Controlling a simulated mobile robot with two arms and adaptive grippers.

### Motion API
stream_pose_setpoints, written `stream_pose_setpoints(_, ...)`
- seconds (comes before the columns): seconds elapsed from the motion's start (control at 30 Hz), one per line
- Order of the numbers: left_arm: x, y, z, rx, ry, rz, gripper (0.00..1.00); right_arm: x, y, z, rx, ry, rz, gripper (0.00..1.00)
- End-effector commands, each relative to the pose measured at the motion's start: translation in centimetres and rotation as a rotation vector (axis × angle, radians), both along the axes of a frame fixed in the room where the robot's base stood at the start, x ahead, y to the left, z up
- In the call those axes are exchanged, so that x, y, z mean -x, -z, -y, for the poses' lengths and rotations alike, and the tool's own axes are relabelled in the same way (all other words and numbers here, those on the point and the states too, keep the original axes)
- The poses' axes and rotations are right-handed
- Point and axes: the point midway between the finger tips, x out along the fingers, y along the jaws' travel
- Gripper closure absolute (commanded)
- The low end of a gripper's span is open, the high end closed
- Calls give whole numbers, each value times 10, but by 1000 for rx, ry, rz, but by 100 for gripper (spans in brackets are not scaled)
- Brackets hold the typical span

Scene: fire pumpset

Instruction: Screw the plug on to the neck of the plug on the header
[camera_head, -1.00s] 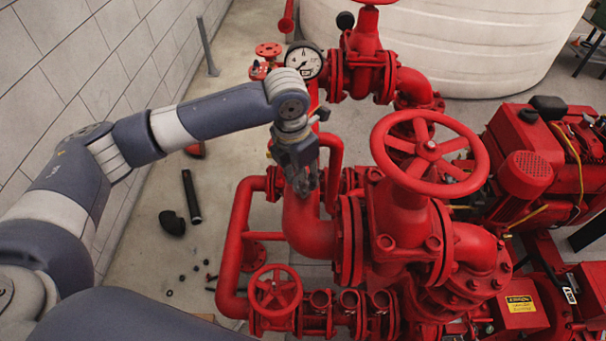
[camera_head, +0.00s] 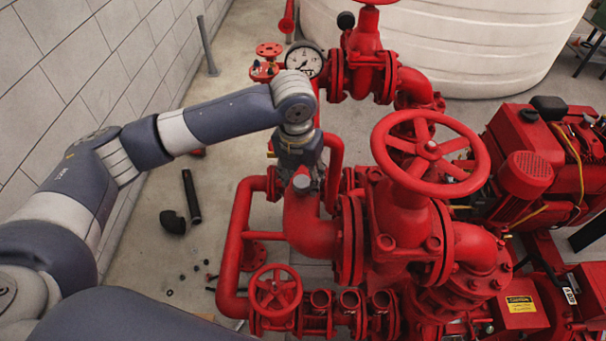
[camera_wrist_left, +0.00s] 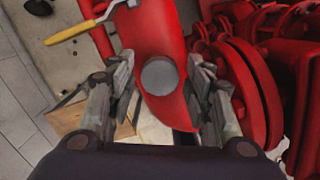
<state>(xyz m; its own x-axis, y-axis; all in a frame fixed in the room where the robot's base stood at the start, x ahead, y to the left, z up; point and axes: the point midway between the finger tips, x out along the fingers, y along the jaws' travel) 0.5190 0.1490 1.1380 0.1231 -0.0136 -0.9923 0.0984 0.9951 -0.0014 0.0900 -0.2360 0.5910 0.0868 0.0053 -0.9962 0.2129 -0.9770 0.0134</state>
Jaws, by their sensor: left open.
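A grey round plug (camera_head: 301,183) sits on top of the red header pipe (camera_head: 311,228). In the left wrist view its flat grey face (camera_wrist_left: 160,76) shows on the red pipe (camera_wrist_left: 150,30). I cannot tell how far it is seated, and its neck is hidden. My left gripper (camera_head: 300,174) is just above and behind the plug in the head view. In the left wrist view the fingers (camera_wrist_left: 160,88) are open, one on each side of the plug, with visible gaps between them and it. My right gripper is in neither view.
A red handwheel valve (camera_head: 428,150) stands right of the header. A pressure gauge (camera_head: 303,60) is behind the gripper. Black pipe pieces (camera_head: 191,196) and small parts lie on the floor.

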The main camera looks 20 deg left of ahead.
Motion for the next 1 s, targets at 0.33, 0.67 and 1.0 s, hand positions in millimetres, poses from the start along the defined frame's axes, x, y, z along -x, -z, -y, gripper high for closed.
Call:
stream_pose_setpoints(0.33,0,0,0,0,-331,0,53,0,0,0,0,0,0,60)
stream_pose_setpoints(0.67,0,0,1,0,-594,-1,53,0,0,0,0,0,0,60)
stream_pose_setpoints(1.0,0,0,0,0,-813,0,53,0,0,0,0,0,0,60)
